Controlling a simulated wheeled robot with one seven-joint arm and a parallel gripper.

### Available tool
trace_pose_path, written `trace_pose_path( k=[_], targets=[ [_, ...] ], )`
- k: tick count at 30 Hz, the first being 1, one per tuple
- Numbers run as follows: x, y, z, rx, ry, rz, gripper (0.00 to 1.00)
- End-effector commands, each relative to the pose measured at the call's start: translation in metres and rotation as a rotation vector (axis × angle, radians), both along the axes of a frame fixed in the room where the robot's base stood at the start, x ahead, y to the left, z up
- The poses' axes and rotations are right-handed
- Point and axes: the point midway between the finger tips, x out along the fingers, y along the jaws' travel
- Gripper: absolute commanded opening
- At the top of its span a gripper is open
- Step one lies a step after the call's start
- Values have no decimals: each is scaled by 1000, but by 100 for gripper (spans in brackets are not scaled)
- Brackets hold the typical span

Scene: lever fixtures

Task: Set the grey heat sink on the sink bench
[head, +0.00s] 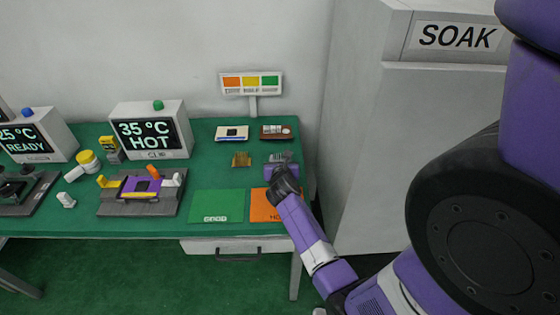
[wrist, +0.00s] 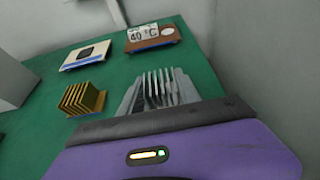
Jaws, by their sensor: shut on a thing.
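The grey finned heat sink (head: 279,157) is at the right end of the green bench top (head: 215,165). In the wrist view the heat sink (wrist: 160,90) stands just beyond the dark jaw edge, fins up. My gripper (head: 284,170) is shut on it from the near side; the jaws (wrist: 168,118) hide its near part. I cannot tell whether its base touches the bench top. No label marks which surface is the sink bench.
A gold heat sink (head: 241,160) stands left of the grey one. A white board (head: 232,133) and a brown board (head: 277,132) lie behind. Green (head: 217,203) and orange (head: 262,206) mats lie in front. A tall grey SOAK cabinet (head: 365,150) rises close on the right.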

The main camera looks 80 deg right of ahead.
Motion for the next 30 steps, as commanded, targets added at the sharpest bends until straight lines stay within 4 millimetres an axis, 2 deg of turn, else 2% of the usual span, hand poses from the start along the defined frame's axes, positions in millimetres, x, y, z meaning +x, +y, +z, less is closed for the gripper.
trace_pose_path(
  k=[10, 11, 13, 14, 25, 30],
  targets=[
    [0, 0, -3, -1, 0, 0, 0],
    [0, 0, -2, -1, 0, 0, 45],
    [0, 0, -2, -1, 0, 0, 59],
    [0, 0, -2, -1, 0, 0, 61],
    [0, 0, 3, -1, 0, 0, 61],
    [-5, 19, 9, -1, 0, 2, 61]
  ],
)
